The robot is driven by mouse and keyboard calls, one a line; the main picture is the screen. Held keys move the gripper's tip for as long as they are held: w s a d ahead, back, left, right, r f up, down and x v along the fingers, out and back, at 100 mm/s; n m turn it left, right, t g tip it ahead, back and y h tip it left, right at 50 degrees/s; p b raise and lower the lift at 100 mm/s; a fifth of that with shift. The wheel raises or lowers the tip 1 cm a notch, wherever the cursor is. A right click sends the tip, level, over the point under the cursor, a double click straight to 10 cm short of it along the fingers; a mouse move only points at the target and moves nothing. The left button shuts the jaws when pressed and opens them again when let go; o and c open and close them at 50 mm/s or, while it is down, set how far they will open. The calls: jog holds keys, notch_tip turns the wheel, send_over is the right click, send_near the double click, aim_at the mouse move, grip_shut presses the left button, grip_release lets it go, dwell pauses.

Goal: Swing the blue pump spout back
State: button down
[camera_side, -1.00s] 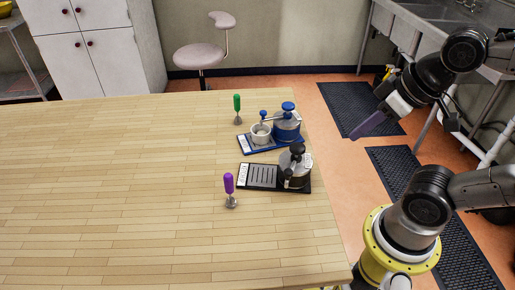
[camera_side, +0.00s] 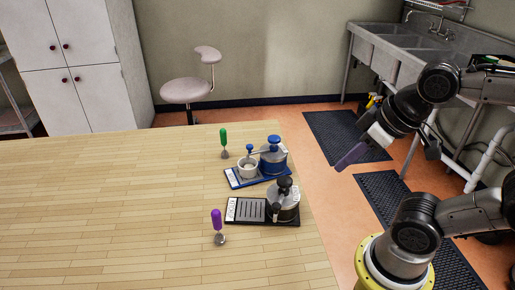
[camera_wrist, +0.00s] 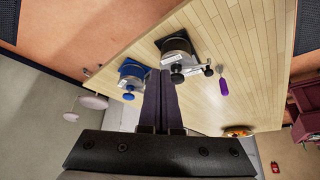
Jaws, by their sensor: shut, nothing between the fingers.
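The blue pump (camera_side: 272,158) is a silver canister with a blue knob at the right end of a blue tray (camera_side: 240,183). Its spout (camera_side: 259,152) reaches left over a white cup (camera_side: 247,169) on the same tray, with a small blue knob at its end. In the wrist view the blue pump (camera_wrist: 132,84) is left of the fingers, partly hidden. My gripper (camera_side: 338,168) has purple fingers, shut and empty. It hangs right of the table, apart from the pump. In the wrist view the fingertips (camera_wrist: 160,72) point towards the table.
A black-knobbed pump (camera_side: 284,202) stands on a black tray (camera_side: 248,211) in front of the blue one. The left of the table is clear. A stool (camera_side: 190,90) is behind.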

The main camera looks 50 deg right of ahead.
dwell(0.3)
jog(key=c, duration=1.2)
grip_release()
jog(key=shift+c, duration=0.2)
jog(key=shift+o, duration=1.1)
jog(key=shift+s+f+m, duration=0.1)
jog(key=shift+s+m, duration=0.05)
jog(key=shift+m, duration=0.25)
jog(key=shift+o, duration=1.1)
jog(key=shift+s+r+m, duration=0.1)
jog(key=shift+r+m, duration=0.25)
jog(key=shift+m, duration=0.05)
jog(key=shift+o, duration=0.3)
jog(key=w+r+m+g, duration=0.1)
jog(key=w+r+m, duration=0.2)
jog(key=r, duration=0.3)
jog(key=shift+w+r+m, duration=0.15)
jog(key=shift+r+m, duration=0.05)
jog(key=shift+m, duration=0.3)
jog(key=w+r+m+g, duration=0.1)
jog(key=w+r+m, duration=0.35)
jog(key=w, duration=0.25)
jog(key=m+g, duration=0.2)
jog(key=g, duration=0.2)
send_over(250, 145)
notch_tip(250, 145, down, 5)
notch_tip(250, 145, down, 13)
jog(key=shift+f, duration=0.2)
